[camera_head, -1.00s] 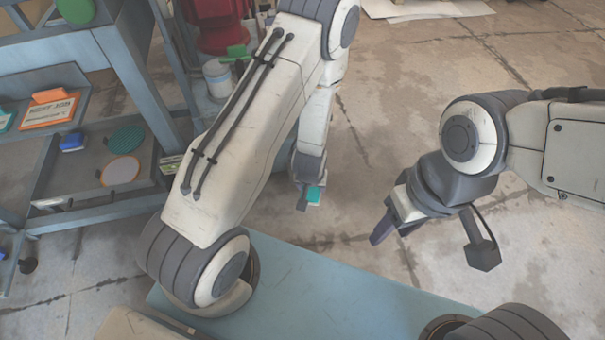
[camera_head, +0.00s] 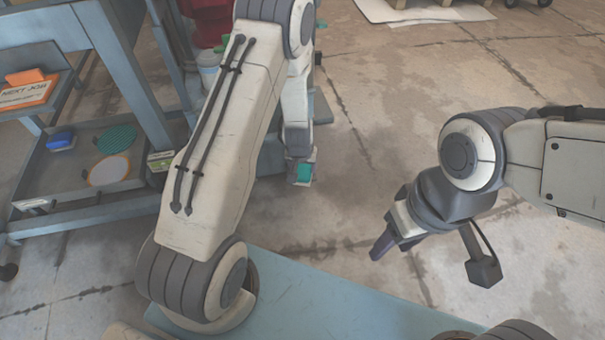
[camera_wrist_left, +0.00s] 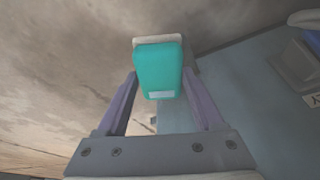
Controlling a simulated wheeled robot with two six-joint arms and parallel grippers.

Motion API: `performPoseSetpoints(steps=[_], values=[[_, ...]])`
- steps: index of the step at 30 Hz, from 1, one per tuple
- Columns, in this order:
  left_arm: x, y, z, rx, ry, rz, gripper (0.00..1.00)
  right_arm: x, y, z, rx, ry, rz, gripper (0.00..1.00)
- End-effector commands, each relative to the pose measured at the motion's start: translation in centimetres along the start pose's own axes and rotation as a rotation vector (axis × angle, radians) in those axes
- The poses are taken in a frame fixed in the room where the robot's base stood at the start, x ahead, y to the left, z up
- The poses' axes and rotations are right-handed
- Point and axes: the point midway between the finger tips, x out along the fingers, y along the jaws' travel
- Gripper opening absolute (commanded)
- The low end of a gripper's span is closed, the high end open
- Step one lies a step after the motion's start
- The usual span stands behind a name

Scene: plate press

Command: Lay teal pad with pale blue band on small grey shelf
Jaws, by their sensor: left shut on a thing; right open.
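The teal pad (camera_head: 305,173) is held in my left gripper (camera_head: 300,174), clear of the furniture. In the left wrist view the pad (camera_wrist_left: 157,68) sits between the two fingers, with a pale blue band (camera_wrist_left: 161,94) near its lower edge and a pale layer along its far edge. My right gripper (camera_head: 388,232) is open and empty over the floor. At the left are a small upper grey shelf (camera_head: 64,88) and a lower grey tray (camera_head: 78,182); I cannot tell which is the small grey shelf.
An orange block (camera_head: 25,77) and an orange-edged card (camera_head: 28,94) lie on the upper shelf. The tray holds a blue block (camera_head: 60,141), a green disc (camera_head: 117,139) and an orange-rimmed disc (camera_head: 109,171). A blue-grey post (camera_head: 125,75) rises beside it. Floor is open centre right.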

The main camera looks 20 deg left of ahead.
Motion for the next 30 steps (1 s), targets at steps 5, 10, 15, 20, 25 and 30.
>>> performPoseSetpoints(steps=[5,10,15,20,25,30], values=[[2.3,-0.1,0.4,-0.002,0.001,0.0,0.14,2.6,0.2,0.2,0.0,-0.001,0.0,0.5],[2.0,-0.1,0.2,0.0,0.0,0.0,0.14,2.4,0.2,0.1,0.0,0.0,0.0,0.5],[2.2,-0.2,0.3,0.0,0.0,0.0,0.14,2.5,0.2,0.1,0.0,0.0,0.0,0.5],[2.3,-0.2,0.3,-0.001,0.0,0.0,0.99,2.6,0.2,0.1,0.0,0.0,0.0,0.5],[2.3,-0.2,0.3,-0.001,0.0,0.0,0.99,2.6,0.2,0.1,0.0,0.0,0.0,0.5],[2.0,-0.2,0.2,-0.001,0.0,0.0,0.99,2.4,0.2,0.1,0.0,0.0,0.0,0.5]])
